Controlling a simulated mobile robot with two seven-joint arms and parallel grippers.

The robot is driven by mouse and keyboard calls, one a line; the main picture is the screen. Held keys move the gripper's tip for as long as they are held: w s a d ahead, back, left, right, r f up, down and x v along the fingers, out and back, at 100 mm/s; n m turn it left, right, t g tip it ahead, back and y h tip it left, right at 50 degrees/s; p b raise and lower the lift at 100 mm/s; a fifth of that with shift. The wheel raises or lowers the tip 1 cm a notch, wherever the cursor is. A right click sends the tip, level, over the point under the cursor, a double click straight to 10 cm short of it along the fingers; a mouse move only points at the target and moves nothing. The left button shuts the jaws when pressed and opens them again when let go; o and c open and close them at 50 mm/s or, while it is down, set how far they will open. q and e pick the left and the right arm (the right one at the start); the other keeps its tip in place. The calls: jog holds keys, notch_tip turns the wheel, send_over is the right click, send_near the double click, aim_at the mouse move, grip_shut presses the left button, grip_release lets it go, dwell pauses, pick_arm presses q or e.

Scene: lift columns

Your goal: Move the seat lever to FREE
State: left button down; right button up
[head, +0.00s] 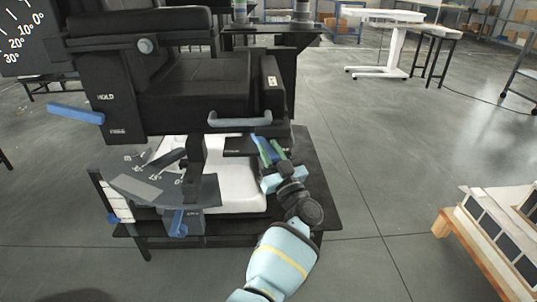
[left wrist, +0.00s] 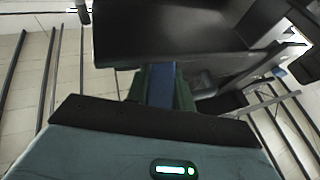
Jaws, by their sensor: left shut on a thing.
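A black chair-like seat (head: 195,85) stands on a dark platform. My left gripper (head: 267,152) is at the seat's lower right side. Its green fingers are shut on a blue lever (head: 262,146), beside a dark plate with small unreadable lettering. In the left wrist view the blue lever (left wrist: 161,84) lies between the two green fingers, under a black part of the seat. The right gripper is not in view.
A blue-grey bar handle (head: 240,122) is on the seat front, just above my gripper. A grey marked scale plate (head: 150,188) and a small blue lever (head: 178,223) are lower left. A wooden stand with dark panels (head: 490,240) is at right; open floor lies between.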

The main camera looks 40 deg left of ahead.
pick_arm(q)
jog(key=shift+d+g, duration=0.1)
jog(key=shift+g, duration=0.2)
jog(key=c, duration=1.5)
grip_release()
jog(key=shift+w, duration=0.1)
jog(key=shift+o, duration=1.5)
jog(key=shift+f, duration=0.1)
